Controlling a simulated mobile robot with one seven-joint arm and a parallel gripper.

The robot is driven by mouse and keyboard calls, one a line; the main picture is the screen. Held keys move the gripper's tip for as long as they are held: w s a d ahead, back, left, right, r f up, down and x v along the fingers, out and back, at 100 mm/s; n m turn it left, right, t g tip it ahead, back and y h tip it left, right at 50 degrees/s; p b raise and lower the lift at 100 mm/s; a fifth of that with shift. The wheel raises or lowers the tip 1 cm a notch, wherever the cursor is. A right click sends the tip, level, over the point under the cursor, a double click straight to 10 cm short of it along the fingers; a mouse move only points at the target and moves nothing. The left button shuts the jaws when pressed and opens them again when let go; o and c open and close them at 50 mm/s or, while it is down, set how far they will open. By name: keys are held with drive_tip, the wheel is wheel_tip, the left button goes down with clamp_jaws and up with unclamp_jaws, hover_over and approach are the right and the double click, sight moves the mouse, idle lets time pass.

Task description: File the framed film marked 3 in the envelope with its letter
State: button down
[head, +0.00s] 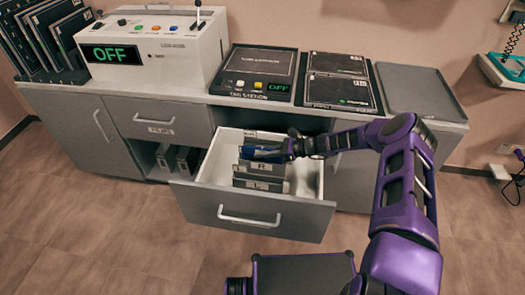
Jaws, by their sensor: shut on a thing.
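My gripper (272,150) is over the back part of the open drawer (250,212), reaching in from the right. It is shut on a dark flat piece with a blue area (257,157). I cannot tell whether this is the framed film, and no 3 can be read on it. The piece is low among the upright grey envelopes, and I cannot tell whether it is inside one. An envelope marked R (259,173) stands in front of it. An envelope marked L (258,185) stands nearest the drawer front. The marks farther back are hidden.
On the counter stand a white machine (185,45) reading OFF, a tag station (255,75) also reading OFF, a tray (340,106) with two dark panels, and a bare grey plate (418,90). Dark framed sheets (60,35) stand in a rack at left. The drawer's right side is free.

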drive_tip(key=shift+f, duration=0.15)
drive_tip(key=c, duration=0.8)
unclamp_jaws()
drive_tip(key=shift+c, duration=0.2)
drive_tip(key=shift+d, duration=0.1)
drive_tip(key=p+v, duration=0.1)
drive_tip(key=v, duration=1.6)
drive_tip(key=shift+d+r, duration=0.1)
drive_tip(key=shift+r, duration=0.1)
